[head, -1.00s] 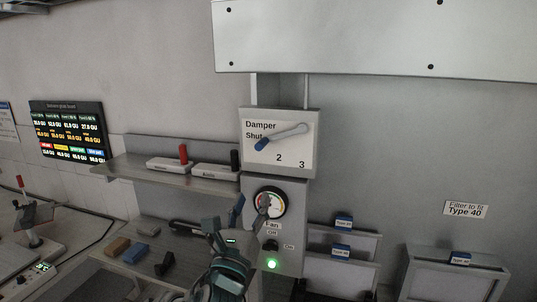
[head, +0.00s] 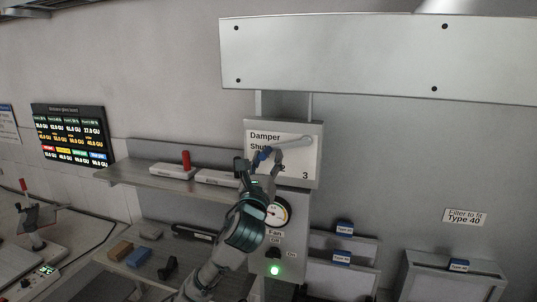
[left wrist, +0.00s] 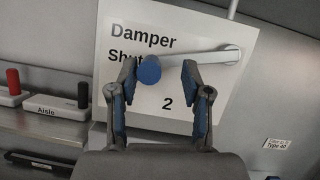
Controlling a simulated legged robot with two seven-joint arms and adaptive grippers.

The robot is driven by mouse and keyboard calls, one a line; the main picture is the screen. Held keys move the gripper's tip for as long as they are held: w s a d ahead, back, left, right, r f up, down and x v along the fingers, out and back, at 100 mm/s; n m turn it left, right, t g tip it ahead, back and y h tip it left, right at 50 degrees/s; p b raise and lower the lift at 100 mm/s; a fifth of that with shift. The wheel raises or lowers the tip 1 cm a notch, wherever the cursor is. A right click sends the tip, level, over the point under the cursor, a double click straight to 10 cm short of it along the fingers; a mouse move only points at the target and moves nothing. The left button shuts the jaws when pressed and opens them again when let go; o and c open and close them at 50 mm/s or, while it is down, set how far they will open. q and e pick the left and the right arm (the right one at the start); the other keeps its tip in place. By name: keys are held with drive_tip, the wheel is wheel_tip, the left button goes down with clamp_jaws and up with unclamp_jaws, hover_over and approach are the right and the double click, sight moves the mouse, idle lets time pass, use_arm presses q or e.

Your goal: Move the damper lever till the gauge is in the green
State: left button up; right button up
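The damper panel (head: 313,160) is a pale box marked Damper, Shut, 2 and 3. Its grey lever (head: 295,141) points left and slightly down from a pivot at the right, also seen in the left wrist view (left wrist: 205,57). Its blue knob (left wrist: 149,70) covers the end of "Shut". My left gripper (head: 260,161) is at the knob, its fingers open; in the left wrist view (left wrist: 158,76) they stand either side of it, with a gap to the right finger. The round gauge (head: 284,211) below is partly hidden by my arm; its needle is unclear. My right gripper is not in view.
A shelf (head: 130,179) with red and black handled blocks is left of the panel. A fan switch with a lit green lamp (head: 275,270) is below the gauge. A metal hood (head: 350,55) overhangs above. Filter racks stand at the lower right.

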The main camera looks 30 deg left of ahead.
use_arm(q)
drive_tip(key=shift+w+a+f, duration=0.15)
drive_tip(key=shift+w+a, duration=0.2)
drive_tip(key=shift+a, duration=0.25)
drive_tip(key=shift+w+a+f, duration=0.1)
drive_tip(key=shift+w+a, duration=0.25)
drive_tip(key=shift+a, duration=0.2)
drive_tip(key=shift+s+a, duration=0.1)
drive_tip(key=shift+s, duration=0.1)
drive_tip(key=shift+c, duration=1.2)
drive_tip(key=shift+d+r, duration=0.15)
drive_tip(key=shift+d, duration=0.35)
drive_tip(key=c, duration=0.4)
drive_tip(key=shift+d, duration=0.3)
clamp_jaws()
drive_tip(key=shift+a, duration=0.15)
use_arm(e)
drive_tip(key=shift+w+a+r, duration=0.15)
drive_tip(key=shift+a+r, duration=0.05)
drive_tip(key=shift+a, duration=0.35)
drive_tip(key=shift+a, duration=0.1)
